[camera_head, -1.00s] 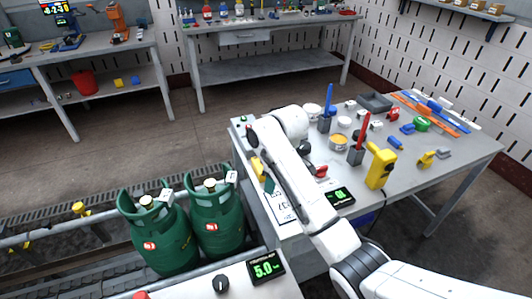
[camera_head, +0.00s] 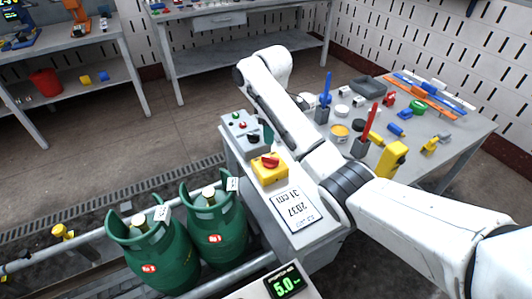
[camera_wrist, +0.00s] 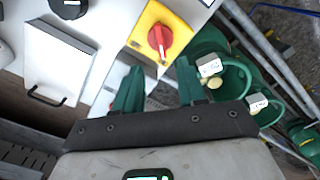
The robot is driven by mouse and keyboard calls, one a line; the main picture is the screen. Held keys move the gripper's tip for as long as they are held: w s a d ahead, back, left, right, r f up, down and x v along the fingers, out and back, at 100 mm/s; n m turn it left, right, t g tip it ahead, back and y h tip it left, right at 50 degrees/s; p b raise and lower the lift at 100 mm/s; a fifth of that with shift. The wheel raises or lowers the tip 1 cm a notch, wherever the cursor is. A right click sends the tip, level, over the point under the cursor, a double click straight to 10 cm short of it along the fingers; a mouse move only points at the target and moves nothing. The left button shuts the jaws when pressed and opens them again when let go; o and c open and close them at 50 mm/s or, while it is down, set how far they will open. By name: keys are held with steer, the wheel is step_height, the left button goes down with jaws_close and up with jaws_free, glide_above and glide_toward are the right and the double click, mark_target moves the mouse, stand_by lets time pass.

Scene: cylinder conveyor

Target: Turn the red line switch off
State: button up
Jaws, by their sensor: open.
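My gripper (camera_wrist: 158,77) is open and empty. Its two green fingers are spread on either side below the knob in the wrist view, and the knob appears beyond their tips, apart from them. In the head view one dark green finger (camera_head: 266,133) shows just behind the box; the rest is hidden by my arm.
A grey button box (camera_head: 240,125) stands behind the yellow box. A label plate (camera_head: 295,208) lies in front. Two green gas cylinders (camera_head: 150,250) (camera_head: 214,230) stand on the conveyor at left. Tools and parts cover the bench's right side.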

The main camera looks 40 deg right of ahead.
mark_target(270, 157)
step_height(270, 157, down, 10)
steer(key=shift+f+b, duration=0.15)
steer(key=shift+b, duration=0.2)
steer(key=shift+c, duration=0.3)
jaws_close()
